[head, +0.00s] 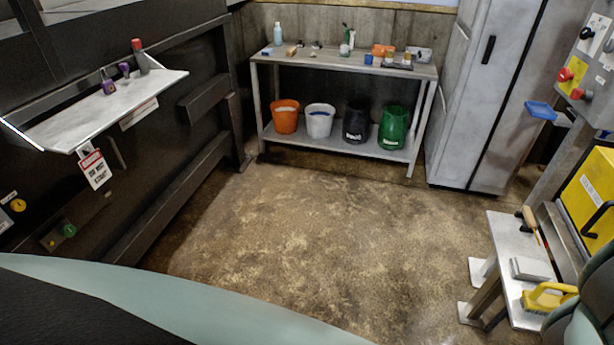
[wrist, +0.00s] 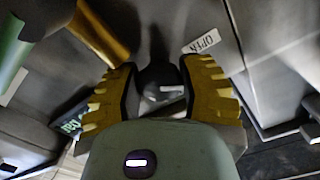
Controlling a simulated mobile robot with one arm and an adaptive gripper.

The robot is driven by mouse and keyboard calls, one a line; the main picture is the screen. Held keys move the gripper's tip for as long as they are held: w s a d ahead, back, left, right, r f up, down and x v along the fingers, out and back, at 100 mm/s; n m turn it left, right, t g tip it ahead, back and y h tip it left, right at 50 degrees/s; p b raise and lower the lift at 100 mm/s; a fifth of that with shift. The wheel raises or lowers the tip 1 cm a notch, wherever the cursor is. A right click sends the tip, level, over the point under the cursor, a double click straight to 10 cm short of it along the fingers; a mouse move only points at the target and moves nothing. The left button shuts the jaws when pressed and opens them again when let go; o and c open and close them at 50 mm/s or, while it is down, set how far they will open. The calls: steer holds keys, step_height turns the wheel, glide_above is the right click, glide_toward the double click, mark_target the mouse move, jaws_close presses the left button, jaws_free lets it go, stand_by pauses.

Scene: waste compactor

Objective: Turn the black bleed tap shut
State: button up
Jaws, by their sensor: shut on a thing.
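In the wrist view, the black bleed tap (wrist: 161,90) is a round dark knob with a white mark on its face. The mark lies roughly level in the picture. My gripper (wrist: 160,74) has its two yellow ribbed fingers on either side of the tap and is shut on it. A white label reading OPEN (wrist: 201,42) sits just above and right of the tap. My fingers and wrist hide part of the tap. I cannot make out the tap or my gripper in the head view.
A brass-coloured bar (wrist: 101,35) is close to the left finger. In the head view, a bench (head: 345,66) with several buckets stands at the back. A small table (head: 510,262) with a yellow brush (head: 548,297) stands at right. The middle floor is clear.

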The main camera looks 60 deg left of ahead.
steer(key=m+b, duration=0.2)
steer(key=m, duration=0.1)
steer(key=m+b, duration=0.1)
steer(key=m, duration=0.1)
steer(key=shift+f+m+b, duration=0.2)
steer(key=shift+m+b, duration=0.15)
steer(key=shift+m, duration=0.05)
steer(key=m+b, duration=0.2)
steer(key=m, duration=0.3)
steer(key=shift+r, duration=0.2)
steer(key=shift+m, duration=0.4)
steer(key=shift+w, duration=0.1)
steer(key=o, duration=1.2)
steer(key=shift+r, duration=0.1)
